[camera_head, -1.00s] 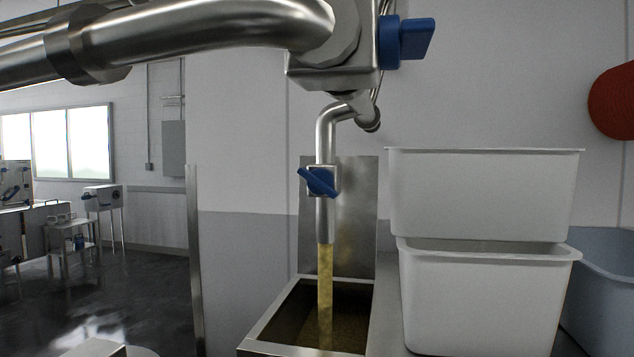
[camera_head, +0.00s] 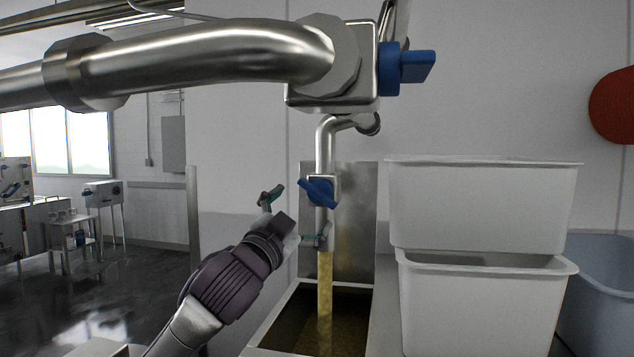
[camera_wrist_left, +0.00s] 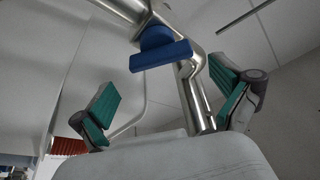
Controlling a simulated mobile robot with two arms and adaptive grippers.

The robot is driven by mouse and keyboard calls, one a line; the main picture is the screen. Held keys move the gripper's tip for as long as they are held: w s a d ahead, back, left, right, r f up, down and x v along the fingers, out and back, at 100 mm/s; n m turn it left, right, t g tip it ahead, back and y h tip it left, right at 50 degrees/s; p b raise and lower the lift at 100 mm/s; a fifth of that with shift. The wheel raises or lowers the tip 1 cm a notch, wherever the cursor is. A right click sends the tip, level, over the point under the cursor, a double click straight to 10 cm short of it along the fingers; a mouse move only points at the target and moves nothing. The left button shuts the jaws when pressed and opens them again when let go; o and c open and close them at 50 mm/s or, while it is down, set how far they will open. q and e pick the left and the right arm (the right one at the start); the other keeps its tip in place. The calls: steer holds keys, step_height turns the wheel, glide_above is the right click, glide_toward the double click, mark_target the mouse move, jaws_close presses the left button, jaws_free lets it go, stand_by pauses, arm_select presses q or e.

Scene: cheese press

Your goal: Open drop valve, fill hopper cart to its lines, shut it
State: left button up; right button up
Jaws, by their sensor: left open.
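The drop valve's blue handle (camera_head: 318,192) sits slanted across the steel down pipe (camera_head: 325,150). A yellowish stream (camera_head: 325,285) pours from the pipe mouth into the steel hopper cart (camera_head: 272,324) below. Brownish-yellow contents (camera_head: 349,338) show inside the cart; I cannot make out its fill lines. My left gripper (camera_head: 295,216) is open, just below and left of the handle, with one finger by the lower pipe. In the left wrist view the handle (camera_wrist_left: 160,54) and pipe lie beyond the open gripper (camera_wrist_left: 166,104), between and above its fingers. My right gripper is not in view.
A thick steel pipe (camera_head: 200,58) with another blue valve handle (camera_head: 405,66) crosses above. Two stacked white tubs (camera_head: 480,205) stand right of the cart, with a blue-grey tub (camera_head: 600,280) beyond. A steel post (camera_head: 194,250) stands at left.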

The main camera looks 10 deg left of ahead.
mark_target(317, 190)
arm_select(q)
steer(key=p+x, duration=0.2)
steer(key=x, duration=0.3)
steer(key=shift+w+d+r+p, duration=0.15)
steer(key=shift+w+r+p, duration=0.15)
steer(key=shift+p, duration=0.05)
steer(key=shift+w+d, duration=0.1)
steer(key=shift+w, duration=0.4)
steer(key=c, duration=0.8)
